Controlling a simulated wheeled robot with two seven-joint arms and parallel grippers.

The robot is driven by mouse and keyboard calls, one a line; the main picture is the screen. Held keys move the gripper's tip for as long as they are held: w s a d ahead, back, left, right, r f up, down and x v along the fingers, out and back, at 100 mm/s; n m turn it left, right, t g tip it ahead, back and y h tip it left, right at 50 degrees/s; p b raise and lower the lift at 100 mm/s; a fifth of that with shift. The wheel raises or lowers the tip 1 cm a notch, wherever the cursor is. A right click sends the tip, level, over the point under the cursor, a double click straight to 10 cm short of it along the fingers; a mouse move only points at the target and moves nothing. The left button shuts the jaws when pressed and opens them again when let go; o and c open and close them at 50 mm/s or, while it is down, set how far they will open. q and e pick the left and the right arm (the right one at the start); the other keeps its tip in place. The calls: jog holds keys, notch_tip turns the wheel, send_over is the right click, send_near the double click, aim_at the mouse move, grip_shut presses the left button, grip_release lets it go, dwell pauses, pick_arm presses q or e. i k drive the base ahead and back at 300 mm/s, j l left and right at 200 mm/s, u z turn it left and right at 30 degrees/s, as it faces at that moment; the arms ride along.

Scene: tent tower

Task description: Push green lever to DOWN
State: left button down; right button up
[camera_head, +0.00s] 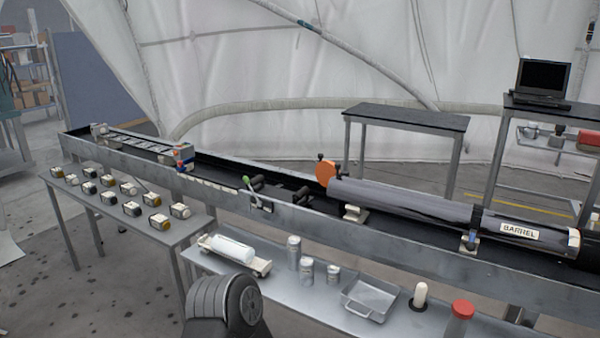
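The green lever (247,182) is small in the head view. It is on the near side rail of the long trough (300,215), left of the orange disc. Its green knob is at the top, and a pale stem runs down and slightly right to a small base with a light label. The label is too small to read. The lever points up and leans a little to the left. Neither gripper shows in this view. A dark grey ribbed part, apparently my own arm (228,303), is at the bottom, well below the lever and apart from it.
A grey table (290,287) in front of the trough holds a white cylinder (232,247), metal cans (306,270), a tray (370,299) and a red-capped container (460,318). The left table (178,238) holds several small blocks. A long barrel (400,202) lies in the trough right of the orange disc (325,173).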

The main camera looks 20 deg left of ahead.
aim_at(245, 178)
jog(key=j+z, duration=0.15)
jog(key=j, duration=0.4)
jog(key=j+z, duration=0.2)
jog(key=j, duration=0.3)
jog(key=k+j+z, duration=0.15)
jog(key=j, duration=0.35)
jog(key=j+z, duration=0.15)
jog(key=j, duration=0.4)
jog(key=k+j+z, duration=0.2)
jog(key=j, duration=0.25)
